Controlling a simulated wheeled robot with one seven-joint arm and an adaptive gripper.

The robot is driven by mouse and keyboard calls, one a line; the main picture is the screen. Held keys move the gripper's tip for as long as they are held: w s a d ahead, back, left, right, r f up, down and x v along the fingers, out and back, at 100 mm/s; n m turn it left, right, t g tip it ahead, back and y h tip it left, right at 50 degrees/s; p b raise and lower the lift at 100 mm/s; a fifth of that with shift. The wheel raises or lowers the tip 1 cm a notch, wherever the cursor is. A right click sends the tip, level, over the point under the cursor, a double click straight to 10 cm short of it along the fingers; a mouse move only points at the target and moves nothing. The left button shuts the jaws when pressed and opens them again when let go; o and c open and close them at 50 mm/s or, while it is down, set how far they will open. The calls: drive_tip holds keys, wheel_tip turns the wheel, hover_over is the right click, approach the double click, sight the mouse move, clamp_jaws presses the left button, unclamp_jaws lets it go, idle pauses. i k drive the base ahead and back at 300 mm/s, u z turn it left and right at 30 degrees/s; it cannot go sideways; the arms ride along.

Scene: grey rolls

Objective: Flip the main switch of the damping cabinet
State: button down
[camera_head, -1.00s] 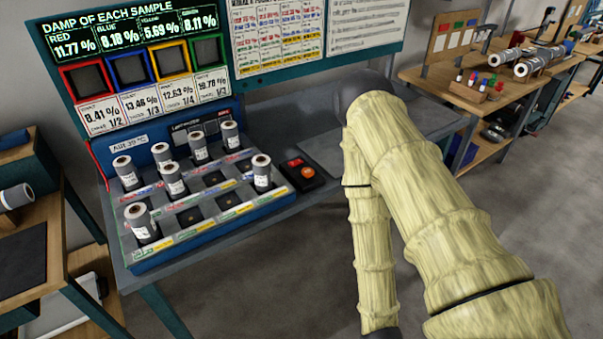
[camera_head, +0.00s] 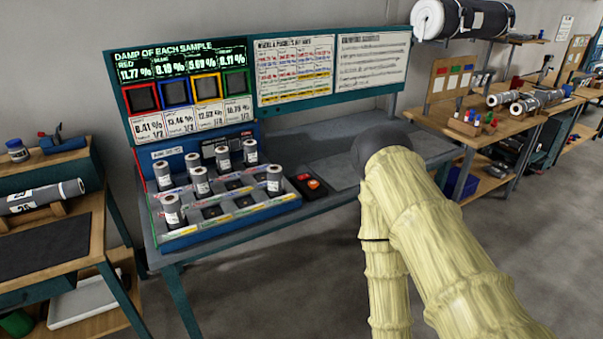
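A blue bench unit (camera_head: 158,241) with a slotted tray stands on the grey table; it may be the damping cabinet, but no readable label says so. Several grey rolls (camera_head: 201,184) stand upright in its slots. Beside its right end is a small dark control box (camera_head: 304,178) with a red part and an orange-red button (camera_head: 313,184). I cannot tell whether this is the main switch, or its position. Behind the tray is a display panel (camera_head: 178,56) with damp percentages and coloured frames. My arm crosses the right side; my gripper is not in view.
A left bench (camera_head: 98,215) carries a lying roll (camera_head: 42,196) and a dark mat. A large dark roll (camera_head: 462,18) lies high at the upper right. A wooden bench (camera_head: 418,113) with several rolls stands at the right. Grey floor is open in front of the table.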

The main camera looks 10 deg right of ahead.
sight(303, 177)
drive_tip(key=u, duration=0.15)
drive_tip(key=i, duration=0.95)
drive_tip(key=z, duration=0.15)
